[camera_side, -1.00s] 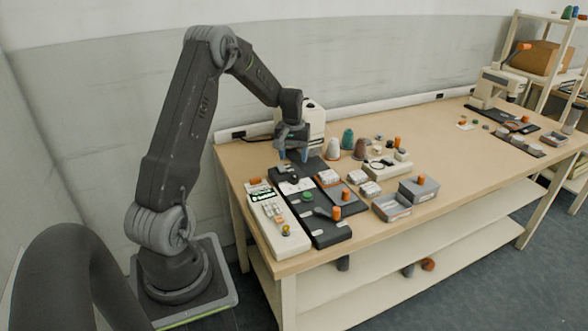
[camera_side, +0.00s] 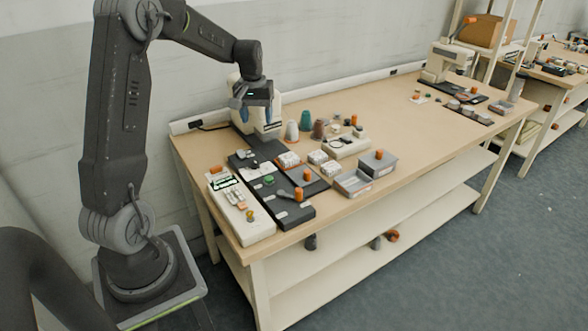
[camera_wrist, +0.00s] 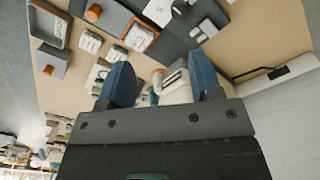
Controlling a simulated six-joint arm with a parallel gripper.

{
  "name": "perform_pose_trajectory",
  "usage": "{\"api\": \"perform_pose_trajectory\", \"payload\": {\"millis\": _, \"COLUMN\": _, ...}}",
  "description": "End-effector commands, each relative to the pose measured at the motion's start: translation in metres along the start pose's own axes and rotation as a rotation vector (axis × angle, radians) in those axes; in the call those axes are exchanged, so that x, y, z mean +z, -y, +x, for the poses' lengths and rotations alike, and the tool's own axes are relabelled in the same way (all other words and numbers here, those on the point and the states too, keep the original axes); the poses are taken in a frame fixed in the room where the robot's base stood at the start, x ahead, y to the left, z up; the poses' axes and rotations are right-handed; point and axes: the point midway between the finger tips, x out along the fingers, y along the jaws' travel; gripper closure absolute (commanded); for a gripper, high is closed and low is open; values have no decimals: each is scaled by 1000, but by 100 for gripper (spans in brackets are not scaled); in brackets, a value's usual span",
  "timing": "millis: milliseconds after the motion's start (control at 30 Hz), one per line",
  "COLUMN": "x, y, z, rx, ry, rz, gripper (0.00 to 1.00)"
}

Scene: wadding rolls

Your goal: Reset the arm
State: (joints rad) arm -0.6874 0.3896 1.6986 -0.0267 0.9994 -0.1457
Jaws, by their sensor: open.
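My gripper (camera_side: 257,116) hangs in front of the white sewing machine (camera_side: 244,126) at the table's left back. Its blue fingers are apart and point down, with nothing seen between them. In the side view it hovers above the back end of the black board (camera_side: 262,170). In the wrist view my gripper (camera_wrist: 163,84) shows two blue fingers spread over the table, and no held thing is visible. My arm is bent, with the upper arm nearly upright and the forearm reaching right.
A white tray (camera_side: 255,226) lies left of the black board. Thread cones (camera_side: 305,121) stand right of the machine, and grey bins (camera_side: 352,183) sit near the front edge. The wall is close behind. The table's right half (camera_side: 425,125) has clear space.

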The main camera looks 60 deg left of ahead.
Motion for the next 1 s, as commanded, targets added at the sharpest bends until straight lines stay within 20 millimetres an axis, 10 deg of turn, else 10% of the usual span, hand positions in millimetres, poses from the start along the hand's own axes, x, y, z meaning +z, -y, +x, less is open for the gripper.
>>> {"api": "perform_pose_trajectory", "payload": {"millis": 300, "x": 140, "y": -77, "z": -89, "rx": 55, "ry": -174, "rz": 357, "gripper": 41}}
{"api": "perform_pose_trajectory", "payload": {"millis": 600, "x": 274, "y": -81, "z": -114, "rx": 142, "ry": -325, "rz": 670, "gripper": 41}}
{"api": "perform_pose_trajectory", "payload": {"millis": 1000, "x": 333, "y": -64, "z": -106, "rx": 201, "ry": -402, "rz": 833, "gripper": 41}}
